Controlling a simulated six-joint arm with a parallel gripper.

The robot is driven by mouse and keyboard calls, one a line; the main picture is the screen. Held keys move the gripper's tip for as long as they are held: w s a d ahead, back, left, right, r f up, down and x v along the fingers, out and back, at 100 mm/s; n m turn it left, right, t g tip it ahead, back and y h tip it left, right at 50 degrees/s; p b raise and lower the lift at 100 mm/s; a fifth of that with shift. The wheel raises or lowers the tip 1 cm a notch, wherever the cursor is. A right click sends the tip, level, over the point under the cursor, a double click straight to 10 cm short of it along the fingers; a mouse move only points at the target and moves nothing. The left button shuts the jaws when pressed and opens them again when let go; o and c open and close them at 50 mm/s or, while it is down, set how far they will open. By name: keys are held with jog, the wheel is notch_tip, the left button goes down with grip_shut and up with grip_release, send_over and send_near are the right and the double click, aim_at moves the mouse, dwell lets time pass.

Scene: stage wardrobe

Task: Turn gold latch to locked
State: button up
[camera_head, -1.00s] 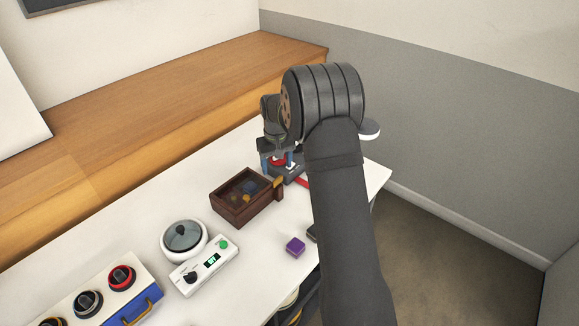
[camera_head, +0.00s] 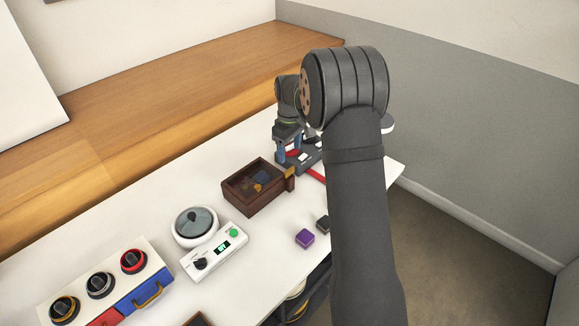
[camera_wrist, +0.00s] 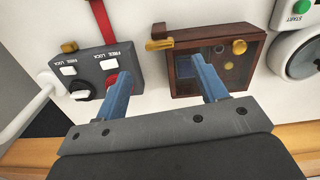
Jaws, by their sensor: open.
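The box's gold fitting also shows in the head view (camera_head: 290,173). A second gold piece (camera_wrist: 69,47) sits at the edge of a grey panel (camera_wrist: 97,76) marked FREE and LOCK; I cannot tell its kind. My gripper (camera_wrist: 160,68) is open and empty, its blue fingers spread over the space between panel and box. The latch lies beyond the fingertips, apart from them. The gripper is partly hidden in the head view.
A red strip (camera_wrist: 103,20) runs from the panel. A white timer with a green button (camera_head: 214,251), a round lidded pot (camera_head: 195,227), a purple cube (camera_head: 305,237) and a black cube (camera_head: 322,222) stand on the white table. A knob-and-drawer unit (camera_head: 108,285) is at lower left.

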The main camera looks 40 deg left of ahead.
aim_at(289, 169)
notch_tip(289, 169, down, 8)
jog(key=shift+r, duration=0.1)
jog(key=shift+c, duration=0.4)
jog(key=c, duration=0.9)
jog(key=shift+m, duration=0.8)
jog(key=o, duration=1)
notch_tip(289, 169, up, 17)
jog(key=shift+r, duration=0.15)
